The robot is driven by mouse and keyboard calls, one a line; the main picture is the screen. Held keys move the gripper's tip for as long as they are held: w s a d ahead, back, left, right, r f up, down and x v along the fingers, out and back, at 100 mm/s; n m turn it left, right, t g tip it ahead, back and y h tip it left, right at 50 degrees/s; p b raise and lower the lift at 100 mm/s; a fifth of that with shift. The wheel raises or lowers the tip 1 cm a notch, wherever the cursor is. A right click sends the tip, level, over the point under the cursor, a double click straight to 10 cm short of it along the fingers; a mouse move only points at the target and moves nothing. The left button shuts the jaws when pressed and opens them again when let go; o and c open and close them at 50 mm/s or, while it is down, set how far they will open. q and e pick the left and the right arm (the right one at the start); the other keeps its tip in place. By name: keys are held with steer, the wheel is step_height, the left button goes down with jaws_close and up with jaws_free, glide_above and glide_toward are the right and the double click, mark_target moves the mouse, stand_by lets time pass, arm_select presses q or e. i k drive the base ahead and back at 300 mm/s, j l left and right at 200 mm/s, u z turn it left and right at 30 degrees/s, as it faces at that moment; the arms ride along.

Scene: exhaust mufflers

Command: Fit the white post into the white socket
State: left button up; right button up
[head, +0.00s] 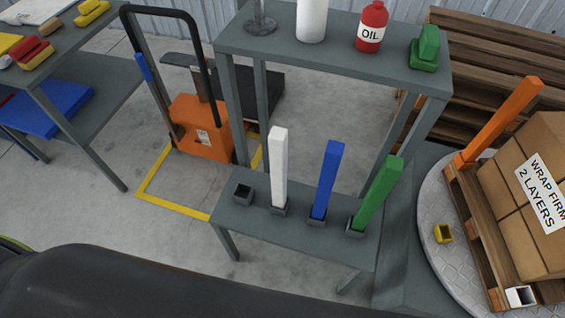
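The white post (278,170) stands upright in a dark grey holder on the low grey bench (235,211), left of the blue post. The white socket (521,297) is a small square open-topped cup at the near corner of the wooden pallet, at the lower right; it looks empty. Neither gripper is in view. A large dark shape fills the bottom left and may be part of my own body.
Blue (326,180) and green (377,195) posts stand beside the white one; an empty holder (243,194) is at left. An orange post (500,122) stands on the pallet.

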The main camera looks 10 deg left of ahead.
mark_target(510, 205)
steer(key=k+j+z, duration=0.1)
steer(key=z, duration=1.6)
steer(key=i+j+u, duration=0.1)
steer(key=u, duration=1.85)
steer(key=k+l+u, duration=0.1)
steer(key=l, duration=0.25)
steer(key=k+l+u, duration=0.15)
steer(key=l, duration=0.2)
